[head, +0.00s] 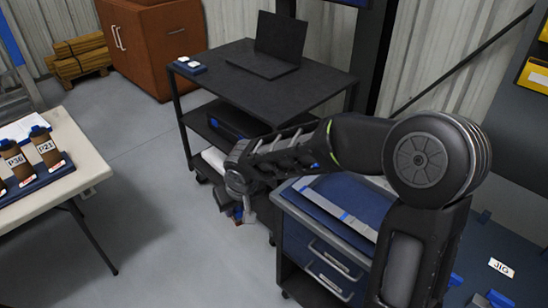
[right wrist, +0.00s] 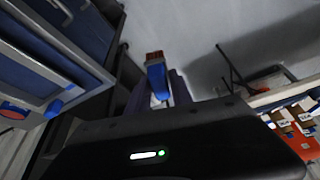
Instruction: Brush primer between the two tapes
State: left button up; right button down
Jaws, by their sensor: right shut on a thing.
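My right gripper (head: 242,207) hangs past the left edge of the blue-topped drawer cabinet (head: 365,203), above the floor. It is shut on a small brush, whose blue body (right wrist: 157,80) and reddish-brown bristles (right wrist: 154,56) show in the right wrist view, bristles pointing away from the gripper. In the head view the brush is small and partly hidden. A long grey strip (head: 325,204) lies on the cabinet top, with blue tape (head: 345,217) near its middle and more blue (head: 304,188) near its far end. The brush is apart from the strip. My left gripper is out of view.
A black cart (head: 240,75) with an open laptop (head: 275,45) stands behind the cabinet. A pale table (head: 85,165) at left holds a blue rack of labelled brown containers (head: 46,145). Open floor lies between table and cabinet. A JIG label (head: 501,267) is at lower right.

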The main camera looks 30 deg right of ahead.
jog(key=shift+w+a, duration=0.1)
jog(key=shift+a, duration=0.05)
jog(key=w+d+m+h, duration=0.1)
jog(key=w+d+m, duration=0.1)
jog(key=d, duration=1)
jog(key=w+d+r+m+h, duration=0.1)
jog(key=w+d+m, duration=0.2)
jog(key=d, duration=1)
jog(key=shift+w+d+r+m+g+h, duration=0.15)
jog(key=shift+d+r+m+g+h, duration=0.2)
jog(key=shift+m, duration=0.75)
jog(key=shift+a+f, duration=0.15)
jog(key=shift+f, duration=0.1)
